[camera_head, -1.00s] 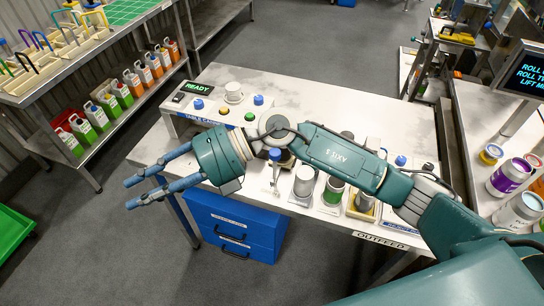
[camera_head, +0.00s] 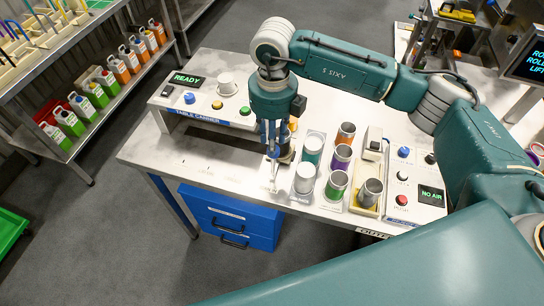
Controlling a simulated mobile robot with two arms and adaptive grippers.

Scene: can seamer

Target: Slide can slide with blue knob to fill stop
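A blue knob (camera_head: 273,153) shows just below the fingertips of my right gripper (camera_head: 272,148), on the white table. My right gripper points down, and its fingers are close together at the knob. I cannot tell whether they touch it or grip it. A thin pale metal piece (camera_head: 274,174) stands just in front of the knob. The slide's body and the fill stop are hidden or too small to make out. To the right of the knob stand several cans, including a plain silver one (camera_head: 304,178) and a green-banded one (camera_head: 336,184). My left gripper is not in view.
A NO AIR display (camera_head: 430,195) with buttons is at the right. Blue drawers (camera_head: 232,215) hang under the table. The table's front left is clear.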

